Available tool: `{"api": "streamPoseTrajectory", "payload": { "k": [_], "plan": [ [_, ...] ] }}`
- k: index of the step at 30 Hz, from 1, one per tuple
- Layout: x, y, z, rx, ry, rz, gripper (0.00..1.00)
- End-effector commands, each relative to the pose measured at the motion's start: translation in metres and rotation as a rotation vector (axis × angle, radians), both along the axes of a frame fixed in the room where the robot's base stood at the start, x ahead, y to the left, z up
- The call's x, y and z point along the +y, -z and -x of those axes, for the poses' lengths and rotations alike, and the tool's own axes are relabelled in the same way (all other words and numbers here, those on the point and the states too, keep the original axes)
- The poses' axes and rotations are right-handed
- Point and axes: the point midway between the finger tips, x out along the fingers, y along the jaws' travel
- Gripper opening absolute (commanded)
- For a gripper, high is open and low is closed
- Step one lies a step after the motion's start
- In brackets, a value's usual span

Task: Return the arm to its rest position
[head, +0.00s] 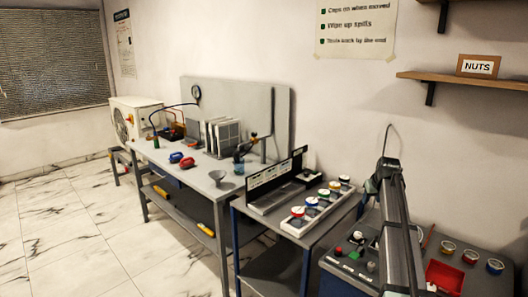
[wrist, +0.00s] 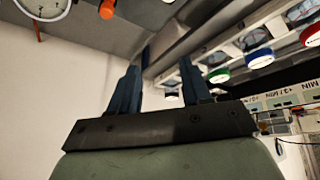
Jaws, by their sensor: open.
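My gripper (wrist: 158,78) shows in the wrist view with two dark blue fingers spread apart and nothing between them. In the head view my arm (head: 398,225) rises at the right, in front of a dark cabinet and the wall; I cannot make out the fingers there. The wrist view looks tilted or upside down, with a row of colour-lidded jars beyond the fingers, among them a green lid (wrist: 219,75) and a blue lid (wrist: 260,62). The fingers touch nothing that I can see.
The cabinet beside my arm bears a red tray (head: 445,277) and several small lidded tins, one blue (head: 495,266). A longer bench behind carries a funnel (head: 218,177) and a panel (head: 262,105). Shelves hang at upper right.

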Motion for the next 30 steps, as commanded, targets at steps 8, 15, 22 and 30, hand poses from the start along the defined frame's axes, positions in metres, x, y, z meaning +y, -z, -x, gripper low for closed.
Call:
{"api": "streamPoseTrajectory", "payload": {
  "k": [8,15,22,30],
  "plan": [
    [0.14,0.009,-0.065,-0.18,-0.23,0.125,0.48],
    [0.268,0.011,-0.097,-0.347,-0.417,0.224,0.48],
    [0.365,0.078,-0.077,-0.373,-0.503,0.248,0.48],
    [0.403,0.189,-0.02,-0.254,-0.492,0.217,0.48]
  ]
}}
